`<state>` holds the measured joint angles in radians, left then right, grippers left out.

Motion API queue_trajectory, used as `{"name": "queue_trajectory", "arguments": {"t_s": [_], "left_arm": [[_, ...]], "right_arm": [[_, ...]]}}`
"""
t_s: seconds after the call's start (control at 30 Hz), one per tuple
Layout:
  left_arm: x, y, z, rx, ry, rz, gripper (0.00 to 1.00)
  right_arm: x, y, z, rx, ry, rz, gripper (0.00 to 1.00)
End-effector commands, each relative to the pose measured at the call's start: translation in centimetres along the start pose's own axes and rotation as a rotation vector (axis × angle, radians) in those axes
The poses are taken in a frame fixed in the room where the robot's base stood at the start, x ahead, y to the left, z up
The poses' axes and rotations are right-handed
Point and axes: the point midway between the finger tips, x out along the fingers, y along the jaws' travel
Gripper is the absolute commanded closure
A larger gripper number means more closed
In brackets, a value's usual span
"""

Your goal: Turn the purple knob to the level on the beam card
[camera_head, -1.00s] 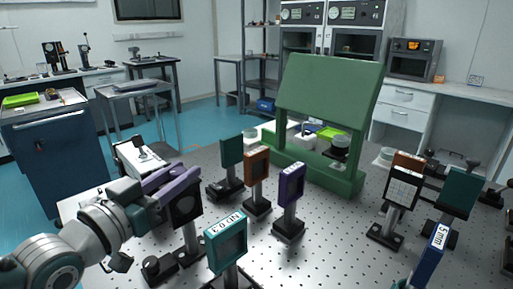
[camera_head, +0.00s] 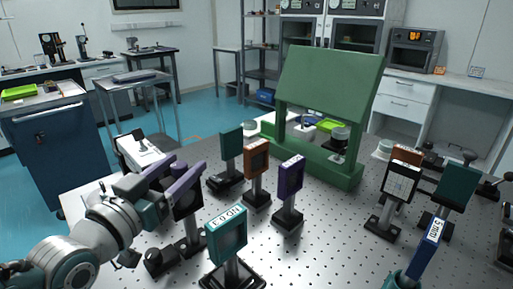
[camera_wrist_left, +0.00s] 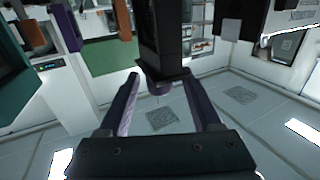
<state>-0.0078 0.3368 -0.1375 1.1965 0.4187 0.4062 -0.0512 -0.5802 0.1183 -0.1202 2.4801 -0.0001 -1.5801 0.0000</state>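My left gripper (camera_head: 184,164) comes in from the left, its two purple fingers beside a dark upright mount (camera_head: 187,203) on a post. In the left wrist view the gripper (camera_wrist_left: 160,82) is open, one finger on each side of a small purple round knob (camera_wrist_left: 160,89) at the end of a black part. Contact with the knob cannot be told. The knob is not distinguishable in the head view. A white card with a printed grid (camera_head: 399,184), perhaps the beam card, stands on a post at the right; its marking is unreadable.
A teal-framed filter (camera_head: 228,234) stands close right of the mount. Purple (camera_head: 290,178), orange (camera_head: 257,158) and green (camera_head: 231,143) plates on posts stand behind. A large green panel (camera_head: 329,90) stands at the back. Bare perforated tabletop (camera_head: 325,235) lies centre right.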

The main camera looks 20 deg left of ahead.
Motion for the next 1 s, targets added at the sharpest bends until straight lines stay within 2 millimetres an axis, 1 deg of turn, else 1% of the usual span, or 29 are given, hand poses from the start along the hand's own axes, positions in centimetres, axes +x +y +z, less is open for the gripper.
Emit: {"name": "queue_trajectory", "arguments": {"t_s": [0.2,0.33,0.47,0.6,0.7,0.83,1.0], "left_arm": [[-0.1,0.0,0.0,0.0,0.0,0.0,0.34],[-0.9,0.0,0.0,0.0,-0.001,0.0,0.34],[-3.1,0.0,-0.1,0.0,-0.003,0.001,0.34],[-5.9,0.0,0.1,-0.001,-0.005,0.0,0.34],[-7.6,0.0,0.0,0.0,-0.003,0.0,0.34],[-9.2,0.0,0.0,-0.001,-0.001,0.0,0.34],[-9.9,0.0,0.0,0.0,0.0,0.0,0.34]], "right_arm": [[0.0,0.0,0.0,0.0,0.0,0.0,0.0],[-0.2,0.0,-0.1,0.0,0.0,0.0,0.0],[-0.6,0.0,-0.2,0.0,0.0,0.0,0.0],[-0.8,0.0,-0.3,0.0,0.0,0.0,0.0],[-0.9,0.0,-0.3,0.0,0.0,0.0,0.0],[-0.8,0.0,-0.3,0.0,0.0,0.0,0.0],[-0.9,0.0,-0.3,0.0,0.0,0.0,0.0]]}}
